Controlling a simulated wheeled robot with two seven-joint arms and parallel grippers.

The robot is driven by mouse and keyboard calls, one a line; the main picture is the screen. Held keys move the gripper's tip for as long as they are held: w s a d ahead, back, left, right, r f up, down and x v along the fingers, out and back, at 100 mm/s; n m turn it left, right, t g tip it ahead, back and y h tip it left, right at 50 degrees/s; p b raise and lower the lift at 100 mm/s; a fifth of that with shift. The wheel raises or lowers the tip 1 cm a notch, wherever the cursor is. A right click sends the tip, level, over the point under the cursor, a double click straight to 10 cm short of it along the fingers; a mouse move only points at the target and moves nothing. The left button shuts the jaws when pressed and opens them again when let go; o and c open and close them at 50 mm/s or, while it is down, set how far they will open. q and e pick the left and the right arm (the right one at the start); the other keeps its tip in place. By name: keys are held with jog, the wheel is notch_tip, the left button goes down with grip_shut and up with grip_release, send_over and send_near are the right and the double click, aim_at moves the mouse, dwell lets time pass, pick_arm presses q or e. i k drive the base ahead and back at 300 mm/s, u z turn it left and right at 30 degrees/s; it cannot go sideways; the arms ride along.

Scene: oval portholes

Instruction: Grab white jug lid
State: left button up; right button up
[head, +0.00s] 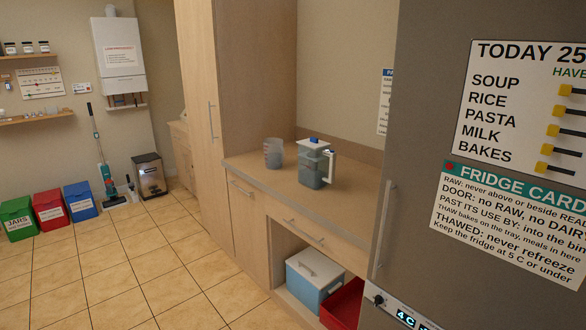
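A clear jug (312,172) with a bluish-grey body stands upright on the wooden counter (297,203), left of the fridge. Its white lid (315,145) sits on top of the jug and has a blue knob (314,139). A white handle (331,165) is on the jug's right side. Neither of my grippers shows in the head view.
A clear measuring cup (273,153) stands on the counter left of the jug. The grey fridge (425,130) rises close on the right. A cooler box (314,278) and a red crate (343,306) sit below the counter. Tiled floor (140,260) is open at left.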

aim_at(313, 142)
jog(key=u, duration=1)
jog(key=i, duration=2.1)
jog(key=z, duration=1.35)
jog(key=i, duration=0.75)
jog(key=z, duration=0.55)
